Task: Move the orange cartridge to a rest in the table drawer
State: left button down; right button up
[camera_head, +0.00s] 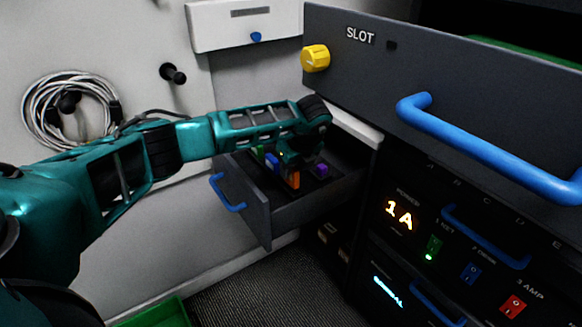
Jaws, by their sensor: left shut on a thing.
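My left arm reaches from the left to the open table drawer (254,200). My left gripper (291,165) points down over the drawer and is shut on the orange cartridge (294,180). The cartridge is upright, its top hidden by the dark gripper; I cannot tell whether its lower end touches a rest. In the drawer, a green cartridge (259,153) and a blue cartridge (273,162) stand to its left, and a purple cartridge (321,170) to its right. My right gripper is not in view.
A grey panel marked SLOT (470,95) with a yellow knob (315,58) and blue handle (480,150) juts out at the right. Below it is a dark unit with lit switches (433,248). A coiled cable (45,110) hangs on the left wall. A green bin (160,315) is at the bottom.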

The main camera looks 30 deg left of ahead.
pick_arm(q)
jog(key=shift+f+b, duration=0.75)
jog(key=shift+f, duration=0.5)
dwell(1.2)
jog(key=c, duration=0.9)
grip_release()
jog(key=shift+o, duration=0.5)
jog(key=o, duration=0.4)
jog(key=shift+r+p, duration=2.7)
jog(key=shift+r, duration=0.85)
